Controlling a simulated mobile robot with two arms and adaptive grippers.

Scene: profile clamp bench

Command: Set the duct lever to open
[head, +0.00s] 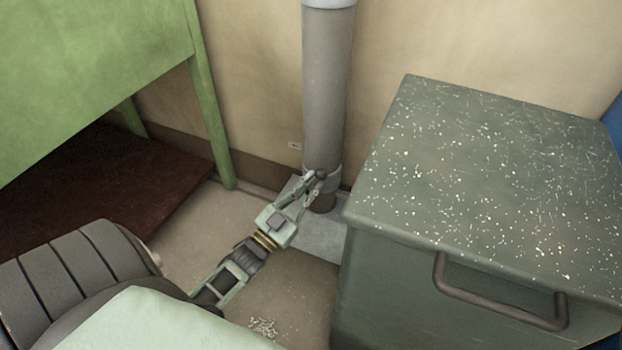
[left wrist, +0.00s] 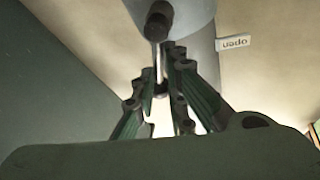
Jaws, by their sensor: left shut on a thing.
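The duct is a grey vertical pipe (head: 327,90) against the beige wall in the head view. The knob also shows low on the pipe in the head view (head: 321,174). My left gripper (head: 312,182) reaches the front of the pipe, its fingers (left wrist: 160,88) shut on the lever's rod below the knob in the wrist picture. A small white label (left wrist: 233,43) reads "open", upside down, beside the pipe. My right gripper is not in view.
A speckled grey-green cabinet (head: 490,180) with a dark handle (head: 500,300) stands close on the right. A green table (head: 90,60) is on the left, with a dark red-brown mat (head: 110,190) under it. Pale debris (head: 263,327) lies on the floor.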

